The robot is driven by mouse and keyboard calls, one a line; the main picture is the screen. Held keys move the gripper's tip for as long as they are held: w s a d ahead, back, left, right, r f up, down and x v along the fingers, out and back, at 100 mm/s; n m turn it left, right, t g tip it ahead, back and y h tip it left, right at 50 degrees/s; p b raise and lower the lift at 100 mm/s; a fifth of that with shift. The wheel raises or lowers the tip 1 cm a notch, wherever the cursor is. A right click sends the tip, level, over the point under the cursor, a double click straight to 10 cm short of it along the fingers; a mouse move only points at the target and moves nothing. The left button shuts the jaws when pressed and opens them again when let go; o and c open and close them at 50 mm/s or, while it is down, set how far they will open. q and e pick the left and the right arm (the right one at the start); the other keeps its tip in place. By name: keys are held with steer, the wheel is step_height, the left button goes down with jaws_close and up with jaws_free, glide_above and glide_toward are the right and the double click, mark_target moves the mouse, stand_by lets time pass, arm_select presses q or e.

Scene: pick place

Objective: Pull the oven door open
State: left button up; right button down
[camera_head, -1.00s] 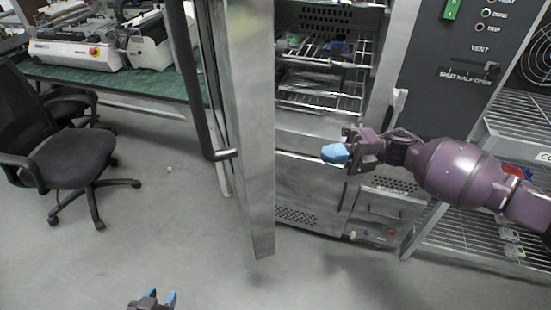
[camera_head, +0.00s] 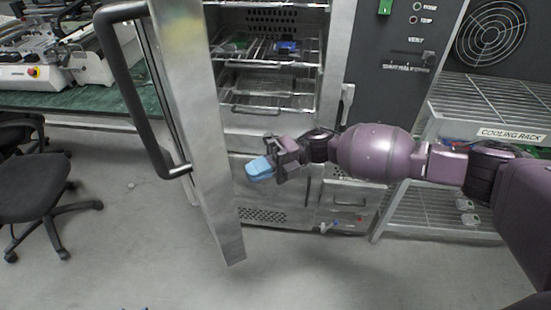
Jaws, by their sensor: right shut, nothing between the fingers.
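The oven (camera_head: 270,135) stands at the centre with its front open, and wire racks show inside. The oven door (camera_head: 201,120) is a steel panel swung out to the left, wide of the opening. Its long dark handle (camera_head: 130,85) is on the door's left side. My right gripper (camera_head: 260,168) has blue fingertips and is shut and empty. It is in front of the oven's lower front, just right of the door's inner face; I cannot tell whether it touches the door. My left gripper is out of view, apart from perhaps a tiny dark bit at the bottom edge.
A cooling rack (camera_head: 480,97) stands at the right, below a fan grille. A black office chair (camera_head: 45,185) is at the left, before a green bench (camera_head: 90,98) with white machines. The grey floor (camera_head: 130,245) left of and in front of the door is clear.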

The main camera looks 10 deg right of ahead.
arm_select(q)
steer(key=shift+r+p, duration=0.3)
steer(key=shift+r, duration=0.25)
arm_select(e)
steer(key=shift+x, duration=1.75)
steer(key=shift+a, duration=0.1)
